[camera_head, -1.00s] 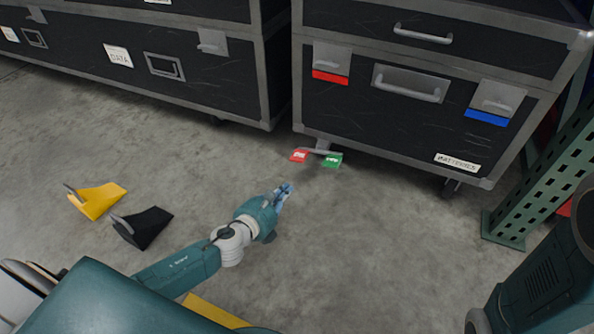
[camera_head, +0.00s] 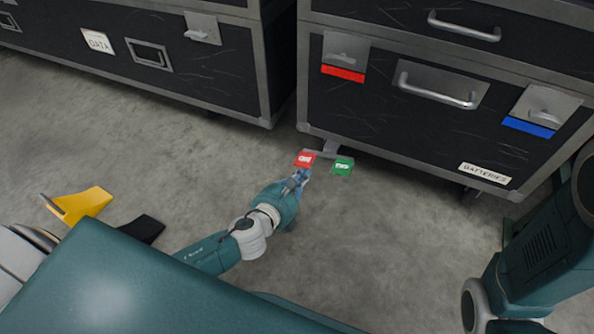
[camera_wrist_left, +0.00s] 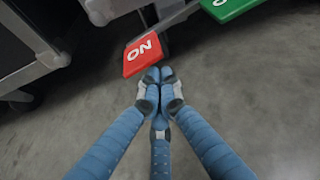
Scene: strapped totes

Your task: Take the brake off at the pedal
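The brake pedal is a bar under the black case labelled BATTERIES, with a red plate (camera_head: 305,158) on the left and a green plate (camera_head: 342,166) on the right. In the left wrist view the red plate (camera_wrist_left: 144,53) reads ON, and part of the green plate (camera_wrist_left: 226,7) shows at the top. My left gripper (camera_head: 303,175) is low over the floor, right at the near edge of the red plate. Its blue fingertips (camera_wrist_left: 160,76) are together with nothing between them. I cannot tell whether they touch the plate. My right gripper is out of view.
The BATTERIES case (camera_head: 404,120) stands on casters beside the DATA case (camera_head: 140,62). A yellow wedge (camera_head: 80,205) and a black wedge (camera_head: 143,229) lie on the floor at left. Floor before the pedal is clear.

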